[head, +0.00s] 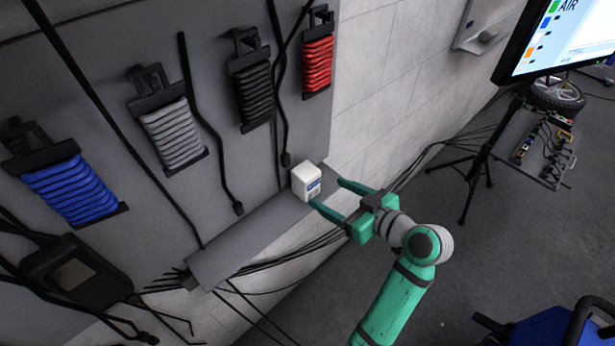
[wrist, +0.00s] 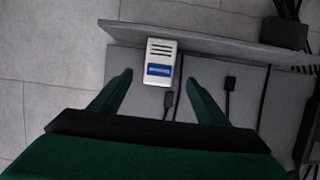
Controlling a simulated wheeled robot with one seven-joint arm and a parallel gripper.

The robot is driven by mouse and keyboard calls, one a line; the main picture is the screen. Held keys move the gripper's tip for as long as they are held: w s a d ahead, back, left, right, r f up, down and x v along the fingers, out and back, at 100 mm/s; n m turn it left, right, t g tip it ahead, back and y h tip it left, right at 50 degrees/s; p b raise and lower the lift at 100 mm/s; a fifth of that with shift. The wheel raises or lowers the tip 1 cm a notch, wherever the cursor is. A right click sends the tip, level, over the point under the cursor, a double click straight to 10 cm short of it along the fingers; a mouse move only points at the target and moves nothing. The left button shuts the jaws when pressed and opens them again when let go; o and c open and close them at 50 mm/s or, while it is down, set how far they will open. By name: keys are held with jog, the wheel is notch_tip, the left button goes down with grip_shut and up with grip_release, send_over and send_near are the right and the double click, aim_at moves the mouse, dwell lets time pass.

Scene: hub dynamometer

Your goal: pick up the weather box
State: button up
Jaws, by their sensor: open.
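The weather box (head: 306,182) is a small white box with a blue label. It stands at the right end of a narrow grey shelf (head: 235,240) on the wall panel. In the wrist view the weather box (wrist: 160,62) shows vents and its blue label, ahead of my fingertips and roughly between their lines. My gripper (head: 326,192) is green and open, with its fingertips close to the box in the head view. In the wrist view my gripper (wrist: 158,78) has its two fingers spread apart with nothing held between them. I cannot tell whether a finger touches the box.
Coiled blue (head: 68,190), grey, black and red cables hang on the wall panel above the shelf. Loose black cables hang near the box and below the shelf. A monitor (head: 560,35) and a tripod tray (head: 535,145) stand at the right. Floor between is clear.

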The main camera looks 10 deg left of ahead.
aim_at(312, 184)
jog(key=x, duration=0.6)
jog(key=shift+a+r, duration=0.1)
jog(key=shift+r, duration=0.2)
jog(key=shift+x, duration=2.45)
jog(key=shift+w, duration=0.1)
jog(key=c, duration=1.4)
